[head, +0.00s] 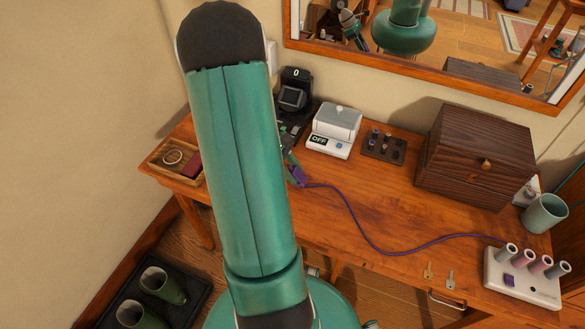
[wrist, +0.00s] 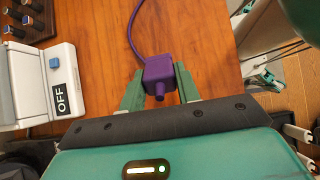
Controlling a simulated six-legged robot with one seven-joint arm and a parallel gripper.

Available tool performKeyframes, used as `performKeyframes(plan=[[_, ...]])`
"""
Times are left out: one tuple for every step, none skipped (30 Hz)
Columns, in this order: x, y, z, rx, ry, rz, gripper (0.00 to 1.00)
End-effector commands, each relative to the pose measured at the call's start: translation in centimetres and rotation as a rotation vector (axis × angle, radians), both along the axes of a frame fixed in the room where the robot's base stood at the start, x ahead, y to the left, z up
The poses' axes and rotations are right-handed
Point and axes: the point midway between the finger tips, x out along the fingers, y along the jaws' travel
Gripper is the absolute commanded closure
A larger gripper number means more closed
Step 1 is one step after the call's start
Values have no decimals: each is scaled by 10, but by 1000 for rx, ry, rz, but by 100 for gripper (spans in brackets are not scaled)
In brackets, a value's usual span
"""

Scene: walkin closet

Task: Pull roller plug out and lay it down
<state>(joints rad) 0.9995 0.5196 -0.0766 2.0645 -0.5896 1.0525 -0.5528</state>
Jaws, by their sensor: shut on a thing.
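The purple roller plug (wrist: 160,72) is between my gripper's green fingers (wrist: 158,88), which are shut on it. Its short round nose points back toward the palm, and no socket shows around it. In the head view the plug (head: 297,176) is near the left part of the table, beside my gripper (head: 291,163), partly hidden behind my arm. Whether it touches the wood is unclear. Its purple cord (head: 365,236) runs right to the white roller base (head: 522,280), which holds several upright rollers and has a purple patch on its front.
A white box reading OFF (head: 333,130) stands behind the plug, with a small dark rack (head: 384,146) beside it. A dark wooden chest (head: 475,153), a cup (head: 544,213) and two keys (head: 440,275) are to the right. Bare tabletop (head: 390,205) lies mid-table.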

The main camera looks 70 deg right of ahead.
Motion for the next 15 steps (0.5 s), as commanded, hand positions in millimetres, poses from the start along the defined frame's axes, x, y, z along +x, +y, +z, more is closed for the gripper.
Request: performKeyframes(plan=[[0, 0, 0, 0, 0, 0, 95], [0, 0, 0, 0, 0, 0, 95], [0, 0, 0, 0, 0, 0, 95], [0, 0, 0, 0, 0, 0, 95], [0, 0, 0, 0, 0, 0, 95], [0, 0, 0, 0, 0, 0, 95], [0, 0, -1, 0, 0, 0, 95], [0, 0, -1, 0, 0, 0, 95], [0, 0, -2, 1, 0, 1, 95], [0, 0, -2, 1, 1, 1, 95], [0, 0, -3, 1, 1, 1, 95], [0, 0, -4, 1, 1, 1, 95], [0, 0, -4, 1, 1, 1, 95], [0, 0, -5, 1, 1, 1, 95], [0, 0, -5, 1, 1, 1, 95]])
